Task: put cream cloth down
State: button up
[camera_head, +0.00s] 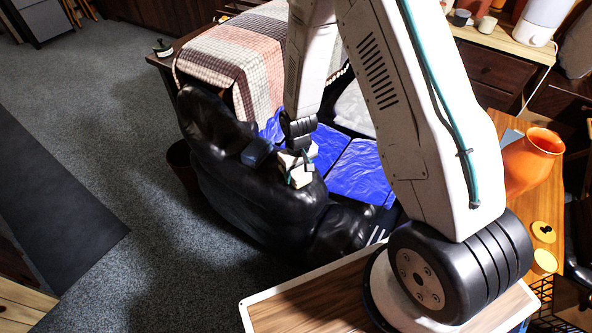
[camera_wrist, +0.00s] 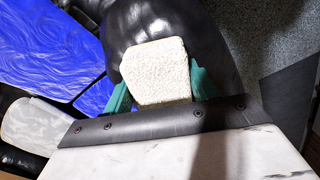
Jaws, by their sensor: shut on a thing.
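The cream cloth (camera_wrist: 155,65) is a small, pale, rough-textured piece in the wrist view. My gripper (camera_wrist: 160,80) is shut on it, with a teal finger on each side. In the head view my gripper (camera_head: 297,165) is over the arm of a black leather armchair (camera_head: 240,195), with the cloth small and partly hidden at its tip. The black leather lies directly behind the cloth in the wrist view. I cannot tell whether the cloth touches the leather.
A small dark blue box shape (camera_head: 257,152) shows beside my gripper on the armchair. Shiny blue sheeting (camera_head: 358,170) covers the seat area. A table with a checked cloth (camera_head: 235,60) stands behind. An orange vase (camera_head: 532,160) stands at right. Grey carpet (camera_head: 110,120) at left is open.

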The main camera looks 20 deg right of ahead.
jog(key=shift+w+f, duration=0.15)
jog(key=shift+f, duration=0.3)
jog(key=shift+f, duration=0.15)
jog(key=o, duration=0.9)
